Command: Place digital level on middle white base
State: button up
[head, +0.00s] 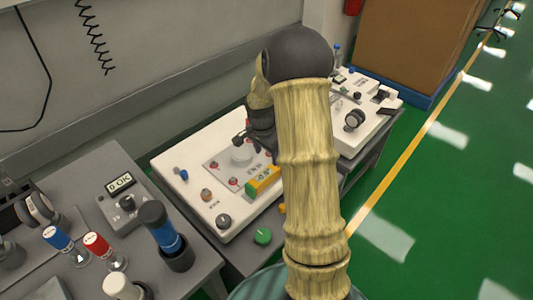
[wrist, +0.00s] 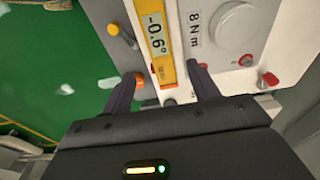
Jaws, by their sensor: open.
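The digital level (head: 263,182) is a yellow-orange bar at the right part of the middle white base (head: 190,158). In the wrist view the digital level (wrist: 157,42) shows a display reading about -0.6°, and its near end lies between my open fingers. My gripper (wrist: 163,90) has a dark finger on each side of that end, with visible gaps. In the head view my arm covers part of the base and most of my gripper. The middle white base (wrist: 179,15) also shows beside the level. I cannot tell whether the level lies flat on it.
The base carries a grey plate with a round disc (head: 242,155), knobs and red buttons. A green button (head: 263,236) sits in front. The left cart holds an OK display box (head: 122,186) and a blue-banded cylinder (head: 163,235). Another white base (head: 365,112) stands behind right. Green floor is clear at right.

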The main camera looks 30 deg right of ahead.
jog(key=s+a+r+n+t, duration=0.1)
jog(key=s+a+r+n, duration=0.3)
jog(key=s+a+n, duration=0.3)
jog(key=s+a+r+n+t+y, duration=0.1)
jog(key=s+a+r+n, duration=0.3)
jog(key=s+a+n, duration=0.3)
jog(key=s, duration=0.4)
jog(key=shift+s, duration=0.2)
